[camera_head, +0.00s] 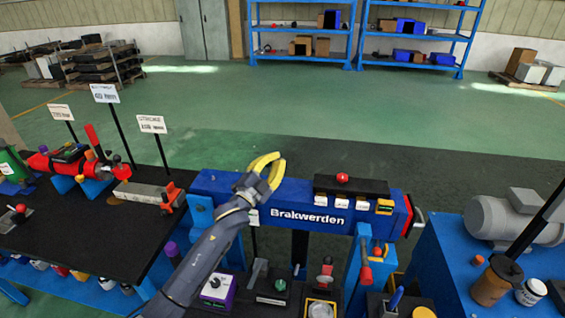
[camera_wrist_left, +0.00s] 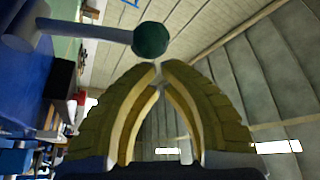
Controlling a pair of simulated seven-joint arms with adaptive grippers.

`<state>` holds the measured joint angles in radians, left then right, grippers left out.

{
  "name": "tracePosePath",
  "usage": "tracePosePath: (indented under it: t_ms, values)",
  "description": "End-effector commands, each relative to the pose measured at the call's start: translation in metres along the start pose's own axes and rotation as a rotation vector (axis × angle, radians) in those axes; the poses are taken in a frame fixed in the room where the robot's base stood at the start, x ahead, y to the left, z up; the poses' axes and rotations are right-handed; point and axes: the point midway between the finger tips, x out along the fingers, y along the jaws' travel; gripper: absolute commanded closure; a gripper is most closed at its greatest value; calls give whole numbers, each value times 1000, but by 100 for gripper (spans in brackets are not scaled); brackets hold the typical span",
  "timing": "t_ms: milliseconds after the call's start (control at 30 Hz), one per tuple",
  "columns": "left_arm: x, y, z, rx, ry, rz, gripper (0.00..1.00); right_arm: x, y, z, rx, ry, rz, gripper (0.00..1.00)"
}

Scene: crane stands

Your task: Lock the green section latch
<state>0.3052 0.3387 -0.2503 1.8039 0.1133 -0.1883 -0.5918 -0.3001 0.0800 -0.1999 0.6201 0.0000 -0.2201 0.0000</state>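A dark green ball knob (camera_wrist_left: 151,39) sits on the end of a grey rod (camera_wrist_left: 95,30) in the left wrist view. The rod comes in from a blue surface at the left. I cannot pick out this knob in the head view. My left gripper (camera_head: 281,158) has yellow curved fingers and is over the top edge of the blue "Brakwerden" beam (camera_head: 225,182). In the left wrist view the fingertips (camera_wrist_left: 158,66) meet, with nothing seen between them. The knob appears just beyond the tips; contact cannot be told. My right gripper is not in view.
A black control box (camera_head: 350,188) with a red knob sits on the beam. A black-topped bench (camera_head: 75,225) with red parts and sign posts stands at the left. A motor (camera_head: 505,215) and jars stand on a blue table at the right.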

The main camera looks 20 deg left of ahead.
Motion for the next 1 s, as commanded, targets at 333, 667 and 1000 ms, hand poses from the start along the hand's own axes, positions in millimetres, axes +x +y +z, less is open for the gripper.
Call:
tracePosePath:
  t_ms: [333, 667, 1000]
  values:
    - [-4, -7, 8, -84, 1, -44, 100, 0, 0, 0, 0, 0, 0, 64]
    - [-4, -8, 8, -94, 1, -48, 100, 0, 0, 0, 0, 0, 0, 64]
    - [-10, -6, 8, -94, 1, -45, 100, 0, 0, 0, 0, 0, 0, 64]
